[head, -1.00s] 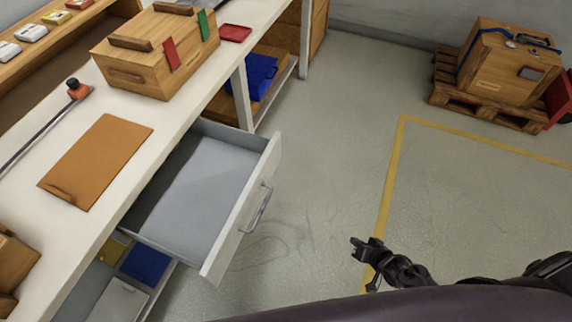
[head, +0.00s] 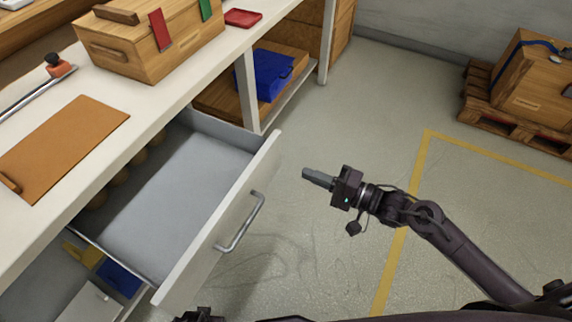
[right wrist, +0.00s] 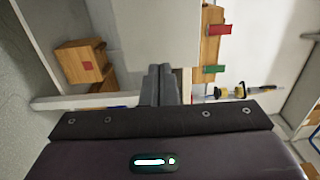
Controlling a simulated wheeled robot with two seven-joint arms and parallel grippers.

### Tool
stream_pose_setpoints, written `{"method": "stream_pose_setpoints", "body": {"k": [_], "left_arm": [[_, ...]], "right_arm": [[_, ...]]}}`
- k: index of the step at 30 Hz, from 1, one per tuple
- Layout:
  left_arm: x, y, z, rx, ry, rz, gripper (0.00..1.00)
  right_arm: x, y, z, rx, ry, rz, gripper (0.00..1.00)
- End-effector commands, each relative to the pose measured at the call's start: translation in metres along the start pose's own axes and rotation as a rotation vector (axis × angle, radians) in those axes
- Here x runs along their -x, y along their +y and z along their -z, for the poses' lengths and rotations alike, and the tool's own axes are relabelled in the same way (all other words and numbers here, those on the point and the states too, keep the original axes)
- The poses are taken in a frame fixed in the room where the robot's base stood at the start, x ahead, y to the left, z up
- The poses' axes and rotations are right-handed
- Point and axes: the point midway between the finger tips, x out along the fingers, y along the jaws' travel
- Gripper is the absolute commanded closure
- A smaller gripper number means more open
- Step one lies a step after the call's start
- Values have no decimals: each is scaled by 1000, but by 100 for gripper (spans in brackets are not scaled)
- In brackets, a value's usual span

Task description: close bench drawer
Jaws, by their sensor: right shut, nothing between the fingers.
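The bench drawer (head: 190,195) is pulled well out of the white bench, and its grey inside shows. Its pale front panel carries a metal bar handle (head: 243,222). My right gripper (head: 308,174) is shut and empty, to the right of the drawer front and apart from it, with its fingers pointing left towards the panel's far end. In the right wrist view its closed fingers (right wrist: 160,84) show in front of a pale surface that seems to be the drawer. A dark piece at the head view's bottom edge seems to be my left gripper (head: 198,315); its fingers are not clear.
On the bench top (head: 150,113) are a wooden box (head: 125,57), a brown board (head: 62,142) and a red tray (head: 243,17). A blue bin (head: 268,75) sits on the shelf beyond the drawer. A crate on a pallet (head: 510,125) stands at right. The floor between is clear.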

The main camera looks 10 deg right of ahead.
Motion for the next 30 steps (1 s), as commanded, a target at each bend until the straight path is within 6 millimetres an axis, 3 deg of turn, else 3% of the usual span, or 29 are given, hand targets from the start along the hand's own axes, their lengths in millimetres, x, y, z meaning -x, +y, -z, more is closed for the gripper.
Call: {"method": "stream_pose_setpoints", "body": {"k": [6, 12, 30], "left_arm": [[8, 3, 8, -5, -5, -6, 33], [14, 4, 13, -7, -7, -8, 33], [16, 5, 15, -9, -6, -9, 33]], "right_arm": [[-45, 0, 1, 2, 1, 2, 100], [-68, 1, 1, 1, 2, -1, 100], [-78, 0, 0, 1, 2, 0, 100]]}}
